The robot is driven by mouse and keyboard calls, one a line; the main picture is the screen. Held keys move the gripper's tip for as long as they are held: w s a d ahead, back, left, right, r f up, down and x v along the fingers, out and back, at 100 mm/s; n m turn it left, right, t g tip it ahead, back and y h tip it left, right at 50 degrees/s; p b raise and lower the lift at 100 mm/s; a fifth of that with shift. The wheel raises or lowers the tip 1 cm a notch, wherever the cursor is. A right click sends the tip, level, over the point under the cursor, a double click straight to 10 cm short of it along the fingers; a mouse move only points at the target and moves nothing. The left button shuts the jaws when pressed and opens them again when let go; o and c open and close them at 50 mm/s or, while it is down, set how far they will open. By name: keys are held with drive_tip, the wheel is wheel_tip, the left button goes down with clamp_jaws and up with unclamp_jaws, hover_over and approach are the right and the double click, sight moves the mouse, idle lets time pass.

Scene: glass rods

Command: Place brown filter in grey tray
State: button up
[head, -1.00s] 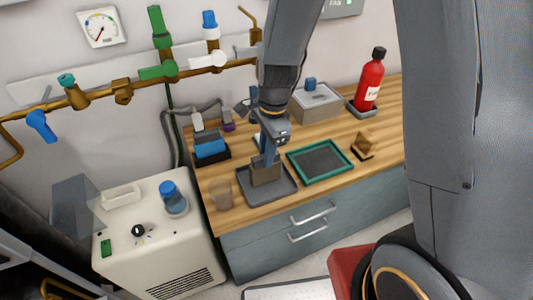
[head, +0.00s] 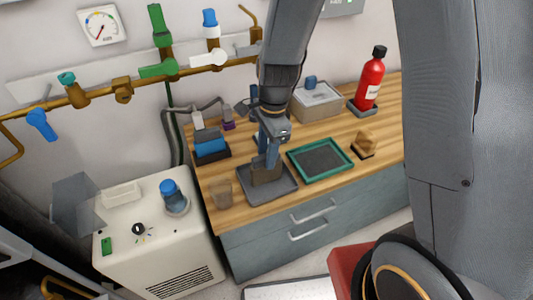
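The grey tray (head: 258,195) lies on the wooden bench, left of a green-rimmed tray. A brown block-like piece (head: 266,175), which looks like the brown filter, is at the grey tray, upright and between or just under my fingertips. My gripper (head: 268,162) points down over the grey tray with its fingers at the top of the brown piece. The fingers are too small to show whether they are closed on it, and I cannot tell whether its underside touches the tray floor.
The green-rimmed tray (head: 320,159) is close on the right. A brown object on a dark base (head: 364,143), a red bottle (head: 371,80) and a grey box (head: 317,101) stand beyond. A clear beaker (head: 221,191) and a rack with blue pieces (head: 211,148) are on the left.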

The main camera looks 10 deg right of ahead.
wheel_tip(320, 180, up, 11)
drive_tip(key=d+b, duration=0.1)
drive_tip(key=b, duration=0.1)
drive_tip(key=s+d+f+n+t, duration=0.1)
drive_tip(key=s+d+n, duration=0.3)
drive_tip(key=n, duration=0.3)
drive_tip(key=s+d+f+n+h, duration=0.1)
drive_tip(key=s+d+f+n, duration=0.1)
drive_tip(key=s+d+n, duration=0.2)
drive_tip(key=d+n, duration=0.3)
drive_tip(key=shift+d+n+t, duration=0.25)
drive_tip(key=shift+n+t, duration=0.15)
